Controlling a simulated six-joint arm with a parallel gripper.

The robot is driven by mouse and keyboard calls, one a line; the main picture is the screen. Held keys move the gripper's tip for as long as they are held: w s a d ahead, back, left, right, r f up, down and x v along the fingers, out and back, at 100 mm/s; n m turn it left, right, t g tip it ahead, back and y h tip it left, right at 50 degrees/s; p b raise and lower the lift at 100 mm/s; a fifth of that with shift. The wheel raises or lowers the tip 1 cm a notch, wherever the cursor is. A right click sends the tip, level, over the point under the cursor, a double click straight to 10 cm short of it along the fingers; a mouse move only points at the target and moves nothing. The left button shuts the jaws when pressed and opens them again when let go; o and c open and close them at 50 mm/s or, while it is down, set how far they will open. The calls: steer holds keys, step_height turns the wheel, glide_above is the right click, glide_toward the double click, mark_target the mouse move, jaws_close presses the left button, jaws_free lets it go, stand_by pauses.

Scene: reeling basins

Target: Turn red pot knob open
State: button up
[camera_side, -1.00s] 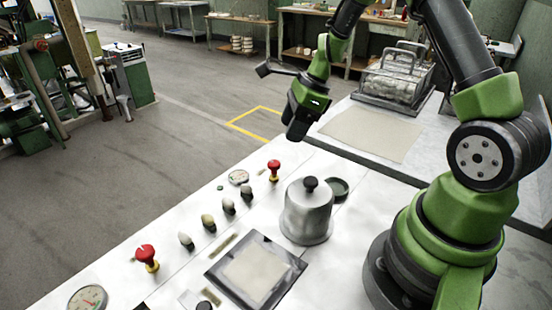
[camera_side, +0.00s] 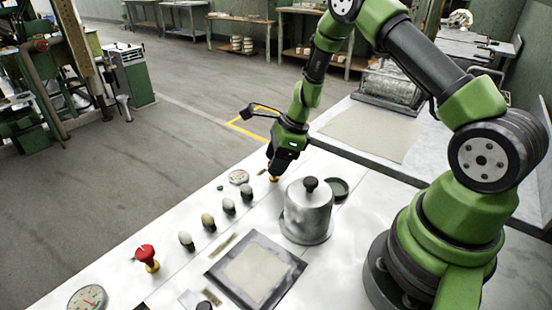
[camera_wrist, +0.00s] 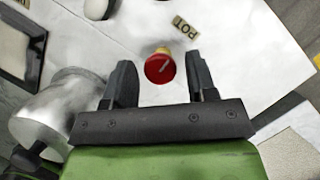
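The red pot knob (camera_wrist: 160,69) shows in the wrist view, round and red with a pale line on top and a yellow base, beside a label reading POT (camera_wrist: 184,25). My gripper (camera_wrist: 158,75) is open, with one finger to each side of the knob and gaps between. In the side view my gripper (camera_side: 272,172) points down over this knob and hides its red top; a bit of the yellow base (camera_side: 274,179) shows. Whether the fingertips are down at the knob's height is hard to tell.
A metal pot with a black-knobbed lid (camera_side: 308,212) stands close to the right of my gripper. Another red knob (camera_side: 146,253) sits at the front left. A dark-framed tray (camera_side: 255,272) lies in front.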

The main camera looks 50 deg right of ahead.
steer(key=c, duration=0.7)
steer(key=shift+n, duration=0.4)
steer(key=n+g+y, duration=0.1)
steer(key=n, duration=0.2)
steer(key=shift+w+d+n, duration=0.1)
steer(key=shift+n, duration=0.3)
steer(key=n+g, duration=0.2)
steer(key=n, duration=0.2)
steer(key=shift+n, duration=0.3)
steer(key=n+g, duration=0.2)
steer(key=n, duration=0.2)
steer(key=shift+w, duration=0.15)
steer(key=n+g, duration=0.1)
steer(key=n, duration=0.3)
steer(key=shift+h, duration=0.4)
steer(key=shift+n+g, duration=0.3)
steer(key=shift+n, duration=0.2)
steer(key=o, duration=0.9)
